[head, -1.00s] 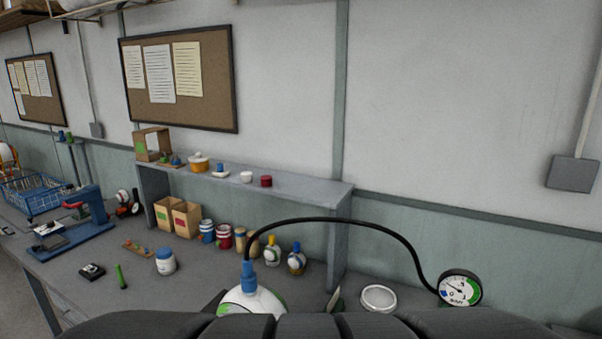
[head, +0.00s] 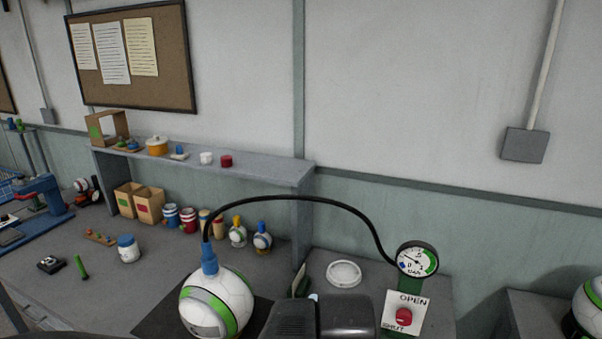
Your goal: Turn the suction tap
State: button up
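The suction tap is a red knob (head: 403,316) on a white plate (head: 416,314) marked OPEN and SHUT, at the lower right of the head view. A round gauge (head: 417,260) with a green band stands just above it. A black hose (head: 305,199) runs from the gauge to a blue fitting (head: 209,259) on top of a white and green ball (head: 222,298). Dark parts of my arm show at the bottom middle, left of the tap. My gripper's fingertips are not in view.
A round white dish (head: 343,273) lies on the bench left of the gauge. Small bottles and cans stand under the shelf (head: 230,174). Another ball (head: 588,307) stands at the far right, past a gap beside the bench.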

aim_at(404, 316)
jog(key=k+l, duration=0.25)
jog(key=l, duration=0.15)
jog(key=k+l+z, duration=0.1)
jog(key=k+l, duration=0.2)
jog(key=k+l+z, duration=0.1)
jog(key=k+l, duration=0.15)
jog(key=l, duration=0.25)
